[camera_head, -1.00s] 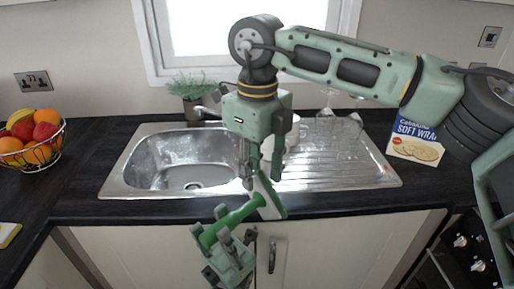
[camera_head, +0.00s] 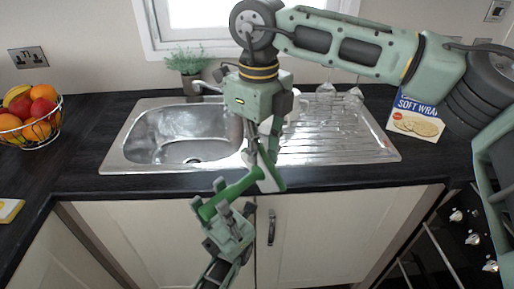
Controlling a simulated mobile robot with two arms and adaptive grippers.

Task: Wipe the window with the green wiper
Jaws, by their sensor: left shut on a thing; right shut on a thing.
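The green wiper (camera_head: 238,188) has a green handle and a pale head with a green edge. It is tilted in the air in front of the sink's front edge. My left gripper (camera_head: 212,204) is shut on the lower left end of the handle. My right gripper (camera_head: 262,152) points down from above and is shut on the wiper near its head, so both grippers hold it. The fingers hide part of the head. The window (camera_head: 205,15) is at the top behind the sink; only its lower part shows, and the wiper is apart from it.
The steel sink (camera_head: 128,152) lies behind the grippers, with glasses (camera_head: 327,98) on its drainer. A potted plant (camera_head: 188,64) stands below the window. A fruit bowl (camera_head: 38,133) is at left, a soft wrap box (camera_head: 414,118) at right. Cupboard doors (camera_head: 325,225) are below the counter.

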